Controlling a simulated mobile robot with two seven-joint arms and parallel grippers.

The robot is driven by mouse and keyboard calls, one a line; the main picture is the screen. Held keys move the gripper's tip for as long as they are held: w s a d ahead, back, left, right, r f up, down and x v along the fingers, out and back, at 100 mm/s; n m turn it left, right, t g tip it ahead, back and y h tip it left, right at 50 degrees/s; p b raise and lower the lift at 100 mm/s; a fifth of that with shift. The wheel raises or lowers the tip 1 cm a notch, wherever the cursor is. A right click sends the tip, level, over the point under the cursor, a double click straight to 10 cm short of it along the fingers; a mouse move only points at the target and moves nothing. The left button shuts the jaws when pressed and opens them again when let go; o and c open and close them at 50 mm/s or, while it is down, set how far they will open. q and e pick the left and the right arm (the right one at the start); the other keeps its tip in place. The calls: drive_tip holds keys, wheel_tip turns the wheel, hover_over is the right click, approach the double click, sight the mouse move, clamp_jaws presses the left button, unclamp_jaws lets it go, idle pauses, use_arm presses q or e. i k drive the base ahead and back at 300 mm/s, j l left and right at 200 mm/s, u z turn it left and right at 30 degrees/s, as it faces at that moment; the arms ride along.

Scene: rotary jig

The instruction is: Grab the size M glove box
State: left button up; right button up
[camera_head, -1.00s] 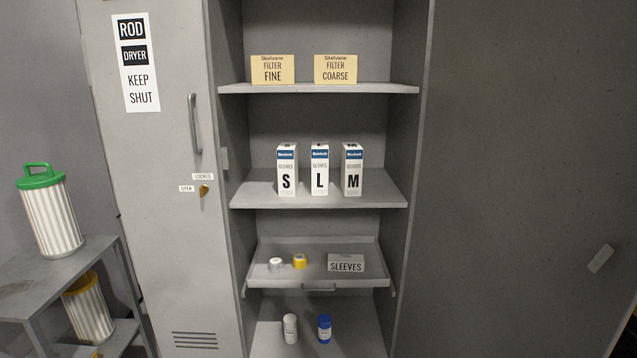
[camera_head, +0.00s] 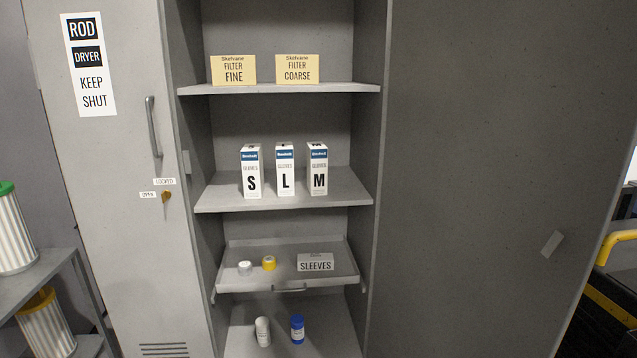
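The size M glove box (camera_head: 318,170) is a white upright carton with a blue band and a black M. It stands at the right end of a row of glove boxes on the second visible cabinet shelf (camera_head: 343,186). The L glove box (camera_head: 285,170) is just left of it, and the S glove box (camera_head: 251,172) is further left. Narrow gaps separate the boxes. Neither of my grippers is in view.
The shelf above holds filter boxes fine (camera_head: 233,70) and coarse (camera_head: 297,69). Below, a tray (camera_head: 250,287) holds tape rolls and a sleeves box (camera_head: 315,262). A rack (camera_head: 40,279) stands at left.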

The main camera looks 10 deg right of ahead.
sight(317, 153)
drive_tip(key=i+z, duration=0.1)
drive_tip(key=i, duration=0.45)
drive_tip(key=i+j, duration=0.15)
drive_tip(key=i, duration=0.35)
drive_tip(key=i+z, duration=0.15)
drive_tip(key=i, duration=0.4)
